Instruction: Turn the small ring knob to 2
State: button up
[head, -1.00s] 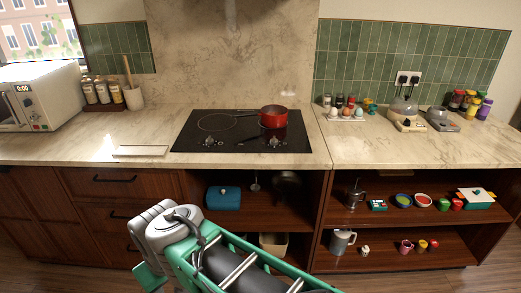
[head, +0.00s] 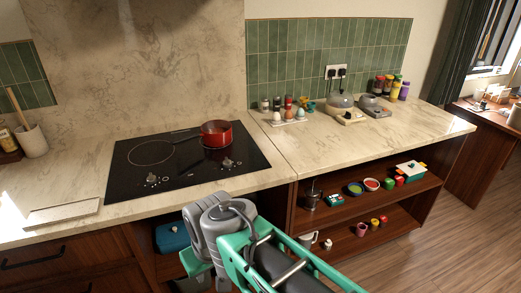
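The black hob (head: 186,172) is set in the stone counter. It has two knobs at its front edge, a left knob (head: 152,180) and a right knob (head: 228,163). A ring outline (head: 151,152) shows bare on the left of the hob. A red pot (head: 216,133) stands at the back right and covers what is under it. I cannot read the knobs' settings or tell for sure which serves the small ring. My grey and green arm shows in front of the counter, below the hob. My gripper is not in view.
A pale board (head: 62,213) lies on the counter left of the hob. Spice jars, an egg tray (head: 288,118) and two small appliances (head: 345,110) stand to the right. Open shelves (head: 372,205) hold cups and bowls. The counter's front right is clear.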

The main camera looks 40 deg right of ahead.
aim_at(227, 164)
jog(key=z, duration=0.3)
jog(key=i, duration=1)
jog(key=u, duration=0.25)
